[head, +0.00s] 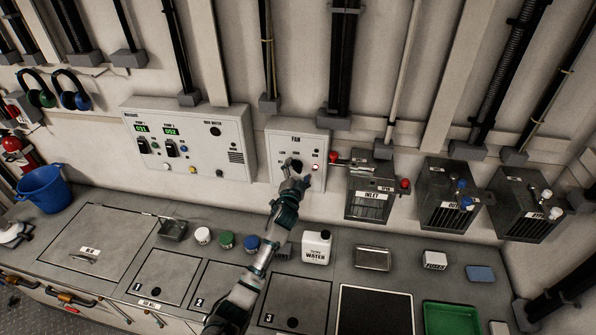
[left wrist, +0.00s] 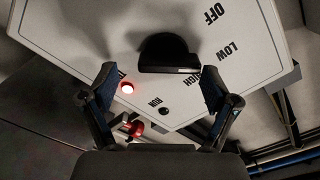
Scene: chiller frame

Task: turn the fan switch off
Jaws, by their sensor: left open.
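The fan panel (head: 312,137) is a pale box on the back wall, headed FAN. Its black fan switch (left wrist: 168,54) is a rotary knob, with OFF, LOW and HIGH printed around it in the left wrist view. The knob's setting is hard to read. My left gripper (head: 297,181) is in front of the panel's lower part. Its open fingers (left wrist: 160,92) are apart, with the knob just beyond them and nothing between. My right gripper is out of view.
A pump control panel (head: 188,142) is left of the fan panel, and an INLET box (head: 371,184) with red-ended handles is close on its right. Below, the counter holds a white water jug (head: 316,247), coloured-lid jars (head: 226,240) and a green tray (head: 452,318).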

